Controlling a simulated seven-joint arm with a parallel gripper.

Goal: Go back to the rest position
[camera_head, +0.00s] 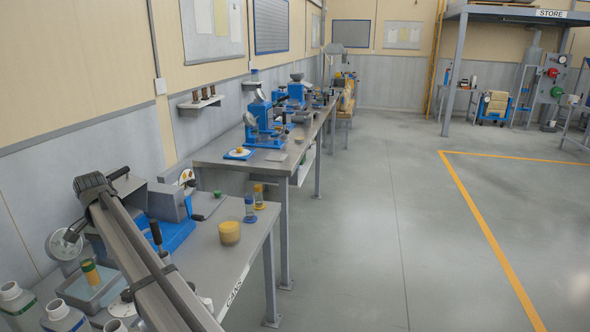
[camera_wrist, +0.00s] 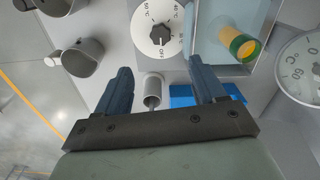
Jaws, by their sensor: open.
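My gripper (camera_wrist: 161,76) shows in the wrist view with its two dark blue fingers spread wide. It is open, and nothing is held between the fingers. Below it is a small grey metal cylinder (camera_wrist: 153,91), seen between the fingers. A white dial with a black knob (camera_wrist: 159,36) lies just beyond the fingertips. In the head view a long grey arm link of mine (camera_head: 150,262) slants over the near bench (camera_head: 238,236). I cannot make out the gripper's fingers there.
A water bath (camera_head: 78,302) holds a yellow and green cylinder (camera_head: 91,273), beside a round gauge (camera_wrist: 304,68). Bottles (camera_head: 65,318) stand at lower left. The floor at right is clear.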

